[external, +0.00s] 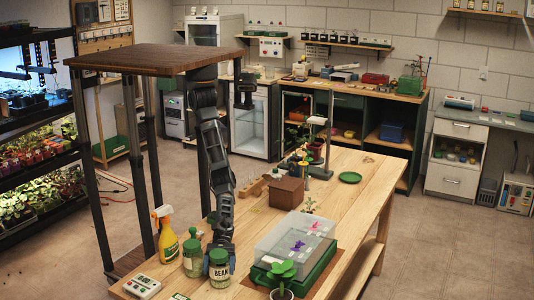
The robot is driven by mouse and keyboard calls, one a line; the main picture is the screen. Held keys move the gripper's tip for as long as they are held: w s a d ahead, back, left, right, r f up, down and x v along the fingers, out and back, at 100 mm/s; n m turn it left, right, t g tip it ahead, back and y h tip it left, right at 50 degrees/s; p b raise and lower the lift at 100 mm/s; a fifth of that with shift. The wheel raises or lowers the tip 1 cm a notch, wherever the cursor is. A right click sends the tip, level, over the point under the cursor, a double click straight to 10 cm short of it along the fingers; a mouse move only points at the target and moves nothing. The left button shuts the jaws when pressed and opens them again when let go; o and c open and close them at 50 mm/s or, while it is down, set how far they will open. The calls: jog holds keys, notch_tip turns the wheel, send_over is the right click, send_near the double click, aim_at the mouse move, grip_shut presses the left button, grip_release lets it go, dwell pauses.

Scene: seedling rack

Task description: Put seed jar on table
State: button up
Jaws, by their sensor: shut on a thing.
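A glass jar labelled BEAN (219,272) with a green lid is at the near left end of the wooden table (338,190). It looks upright; I cannot tell whether its base touches the tabletop. My gripper (220,249) reaches down to it from above and is shut at its lid; the fingertips are small and partly hidden. A second jar (193,262) with a green lid stands close on its left.
A yellow spray bottle (168,238) and a white timer-like device (142,286) stand left of the jars. A clear-lidded green tray (294,250) and a potted seedling (282,278) are to the right. A brown box (287,192) stands farther back.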

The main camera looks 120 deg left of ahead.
jog(key=o, duration=1.2)
jog(key=shift+c, duration=0.2)
jog(key=shift+a+r+p, duration=0.15)
jog(key=shift+r+p, duration=0.05)
jog(key=shift+p, duration=0.15)
jog(key=p+v, duration=0.6)
jog(key=v, duration=0.4)
jog(key=shift+s+a+p, duration=0.15)
jog(key=shift+p, duration=0.15)
jog(key=shift+s+a+f, duration=0.1)
jog(key=shift+s+a, duration=0.25)
jog(key=shift+a, duration=0.2)
